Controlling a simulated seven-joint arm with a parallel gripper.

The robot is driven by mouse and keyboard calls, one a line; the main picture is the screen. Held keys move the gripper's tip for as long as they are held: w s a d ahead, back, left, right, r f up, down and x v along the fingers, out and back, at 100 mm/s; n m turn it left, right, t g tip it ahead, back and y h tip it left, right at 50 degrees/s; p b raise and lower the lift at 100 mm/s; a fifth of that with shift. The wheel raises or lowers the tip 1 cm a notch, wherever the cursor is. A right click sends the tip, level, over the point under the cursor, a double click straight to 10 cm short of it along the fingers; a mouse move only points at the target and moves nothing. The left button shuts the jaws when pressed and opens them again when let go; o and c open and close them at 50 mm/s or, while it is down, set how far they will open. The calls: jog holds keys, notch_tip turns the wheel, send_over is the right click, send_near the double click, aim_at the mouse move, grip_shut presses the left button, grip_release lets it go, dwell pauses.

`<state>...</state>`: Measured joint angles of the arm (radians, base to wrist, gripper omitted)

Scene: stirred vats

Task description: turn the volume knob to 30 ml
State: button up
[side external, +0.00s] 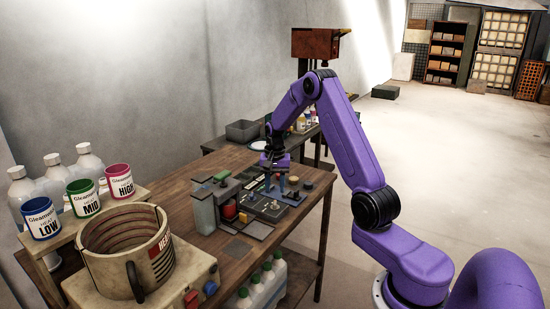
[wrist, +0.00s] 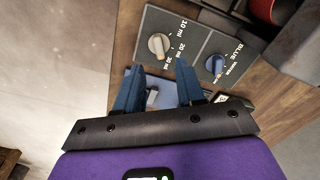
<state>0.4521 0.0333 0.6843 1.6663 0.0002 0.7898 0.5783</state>
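The volume knob (wrist: 159,45) is a cream knob on a dark grey panel (wrist: 150,22), marked 10 ml, 20 ml and 30 ml along its right side. I cannot tell clearly which mark it points at. My gripper (wrist: 160,68) is open, its two blue fingers apart, with the tips just below the volume knob in the wrist view. No contact with the knob shows. In the side view my gripper (side external: 276,163) is low over the devices on the wooden table (side external: 185,190); the knob is too small to make out there.
A blue knob (wrist: 215,64) on a neighbouring panel marked BLUE lies close to the right finger. A small pale grey piece (wrist: 152,97) shows between the fingers. A red round part (wrist: 264,10) is at the upper right. A heated vat (side external: 125,250) stands at the near left.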

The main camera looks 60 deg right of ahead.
aim_at(275, 201)
notch_tip(275, 201, up, 12)
dwell(0.4)
